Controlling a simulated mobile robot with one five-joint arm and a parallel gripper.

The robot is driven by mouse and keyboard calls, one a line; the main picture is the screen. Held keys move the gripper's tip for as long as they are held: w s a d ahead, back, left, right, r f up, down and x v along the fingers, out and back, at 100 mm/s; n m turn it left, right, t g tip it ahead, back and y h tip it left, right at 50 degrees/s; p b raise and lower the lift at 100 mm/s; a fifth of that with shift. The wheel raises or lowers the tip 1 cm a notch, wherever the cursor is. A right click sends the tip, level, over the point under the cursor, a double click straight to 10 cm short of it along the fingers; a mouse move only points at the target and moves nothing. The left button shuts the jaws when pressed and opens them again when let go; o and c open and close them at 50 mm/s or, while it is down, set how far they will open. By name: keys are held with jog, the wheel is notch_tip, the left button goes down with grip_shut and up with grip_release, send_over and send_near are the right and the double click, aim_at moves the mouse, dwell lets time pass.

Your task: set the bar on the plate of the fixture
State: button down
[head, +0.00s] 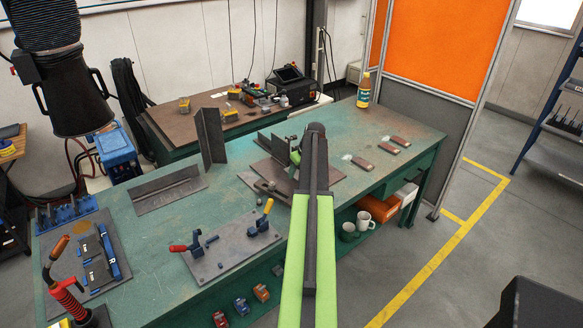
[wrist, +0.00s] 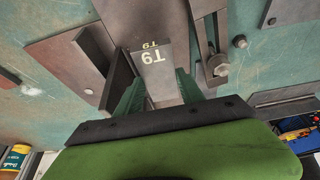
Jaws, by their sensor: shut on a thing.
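The bar (wrist: 152,72) is a grey block marked T9 on two faces. In the wrist view my gripper (wrist: 158,92) is shut on it, with a green finger on each side. In the head view my gripper (head: 295,163) is over the fixture, and my arm hides the bar or most of it. The fixture has a brownish flat plate (head: 325,174) and a dark upright piece (head: 275,150). In the wrist view the plate (wrist: 55,45) shows left of the bar, with an upright piece (wrist: 99,58) close beside it. I cannot tell whether the bar touches the plate.
In the wrist view a slotted strap (wrist: 203,45) with a bolt (wrist: 220,69) lies right of the bar. On the green bench stand a clamp plate (head: 232,250), an angle piece (head: 170,190), a tall angle (head: 211,136), several small blocks (head: 363,163) and a yellow bottle (head: 363,91).

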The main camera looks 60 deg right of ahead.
aim_at(294, 188)
jog(key=shift+w+a+r, duration=0.1)
jog(key=shift+w, duration=0.25)
jog(key=shift+s+f+b, duration=0.15)
jog(key=shift+f+b, duration=3.05)
jog(key=shift+f, duration=0.05)
jog(key=shift+f, duration=0.2)
jog(key=c, duration=0.6)
grip_release()
jog(key=shift+c, duration=0.2)
